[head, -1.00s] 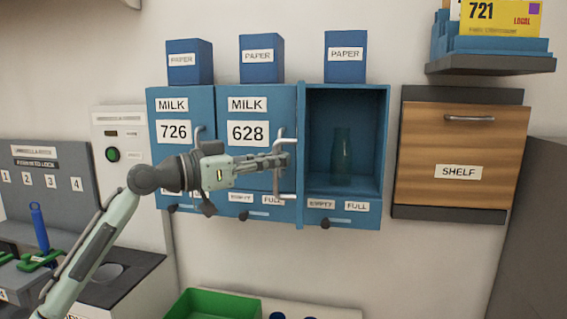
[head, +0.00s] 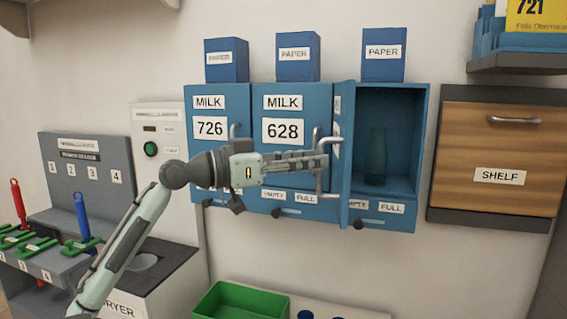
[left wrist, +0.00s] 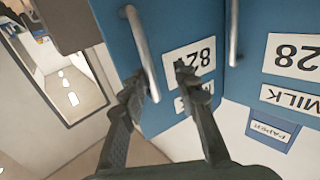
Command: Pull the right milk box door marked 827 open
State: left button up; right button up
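The 827 milk box door (head: 344,185) stands swung out at the right milk box (head: 422,160), seen nearly edge-on in the head view. In the left wrist view its blue face (left wrist: 162,30) shows with an upside-down 827 label (left wrist: 189,58) and a grey bar handle (left wrist: 142,48). My left gripper (head: 325,162) is at the handle side of this door. In the left wrist view its fingers (left wrist: 158,84) are apart, with the handle's end between them, nearer the left finger. A grip on it does not show. My right gripper is not in view.
A dark bottle (head: 376,155) stands inside the open box. The closed 628 door (head: 283,165) and 726 door (head: 210,165) are to the left. A wooden shelf door (head: 500,150) is at right. A green tray (head: 240,303) lies below.

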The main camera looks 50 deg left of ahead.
pick_arm(q)
jog(key=v, duration=1.1)
